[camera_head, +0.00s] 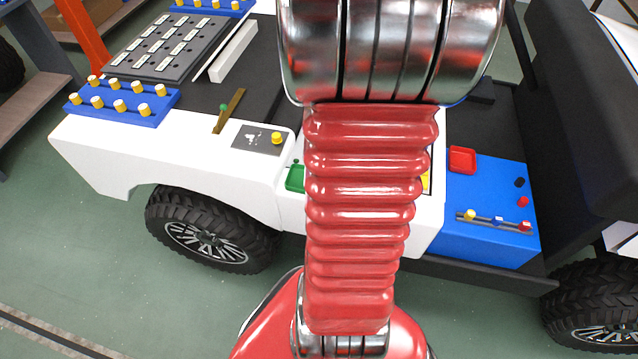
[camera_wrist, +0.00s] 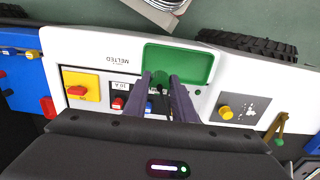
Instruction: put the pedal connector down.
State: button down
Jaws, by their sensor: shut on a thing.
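In the wrist view my gripper (camera_wrist: 160,82) reaches over the near rim of a green tray (camera_wrist: 196,60) in the white cart body. Its two dark fingers are shut on a small dark piece (camera_wrist: 160,77), which I take for the pedal connector. The piece is at the tray, but I cannot tell whether it touches the floor of it. The fingers hide most of it. In the head view my red arm covers the gripper and the piece; only the left end of the green tray (camera_head: 295,179) shows beside the arm.
A brown lever (camera_head: 229,111) stands left of the arm. A blue block (camera_head: 475,225) with small connectors lies right.

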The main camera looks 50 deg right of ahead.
jog(key=shift+f, duration=3)
jog(key=shift+f, duration=0.1)
jog(key=shift+f, duration=1.8)
jog(key=c, duration=1.5)
grip_release()
notch_tip(320, 180, up, 12)
jog(key=shift+r, duration=0.1)
